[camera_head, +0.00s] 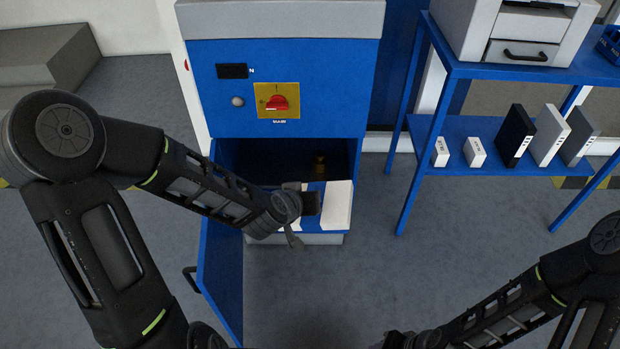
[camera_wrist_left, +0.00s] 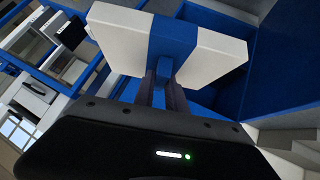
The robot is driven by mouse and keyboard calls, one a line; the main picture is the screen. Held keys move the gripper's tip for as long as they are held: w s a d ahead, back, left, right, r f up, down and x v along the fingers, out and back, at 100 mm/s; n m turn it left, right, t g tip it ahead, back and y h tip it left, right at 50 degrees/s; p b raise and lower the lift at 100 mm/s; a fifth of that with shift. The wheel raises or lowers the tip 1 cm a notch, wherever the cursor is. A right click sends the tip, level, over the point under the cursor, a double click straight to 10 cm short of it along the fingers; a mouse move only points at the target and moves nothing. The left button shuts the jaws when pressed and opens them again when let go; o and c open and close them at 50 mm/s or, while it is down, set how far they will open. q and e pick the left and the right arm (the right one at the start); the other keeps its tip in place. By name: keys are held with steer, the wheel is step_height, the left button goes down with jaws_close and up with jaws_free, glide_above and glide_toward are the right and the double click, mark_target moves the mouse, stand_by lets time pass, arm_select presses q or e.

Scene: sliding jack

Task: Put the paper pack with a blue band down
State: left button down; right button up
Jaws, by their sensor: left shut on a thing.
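The paper pack with a blue band (camera_head: 337,206) is white, with the blue band around its middle. It is at the mouth of the blue cabinet's open lower compartment (camera_head: 260,155). My left gripper (camera_head: 312,203) is shut on it. In the left wrist view the pack (camera_wrist_left: 120,38) stretches across the top, and the fingers (camera_wrist_left: 163,75) meet it at the band. I cannot tell whether the pack touches the compartment floor. My right gripper (camera_head: 400,340) is low at the bottom edge, partly cut off, and its jaws are unclear.
The cabinet door (camera_head: 222,255) hangs open on the left. A small brass-coloured thing (camera_head: 319,160) is deep in the compartment. A red switch (camera_head: 279,103) is above. A blue shelf unit (camera_head: 440,75) on the right bears white boxes (camera_head: 475,152), binders (camera_head: 513,135) and a printer (camera_head: 525,30).

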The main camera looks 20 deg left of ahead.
arm_select(q)
steer(key=shift+y, duration=0.3)
steer(key=f, duration=0.2)
steer(key=s+f, duration=0.1)
steer(key=f, duration=0.1)
steer(key=shift+d+f, duration=0.15)
steer(key=shift+a+r+n, duration=0.25)
steer(key=shift+n, duration=0.05)
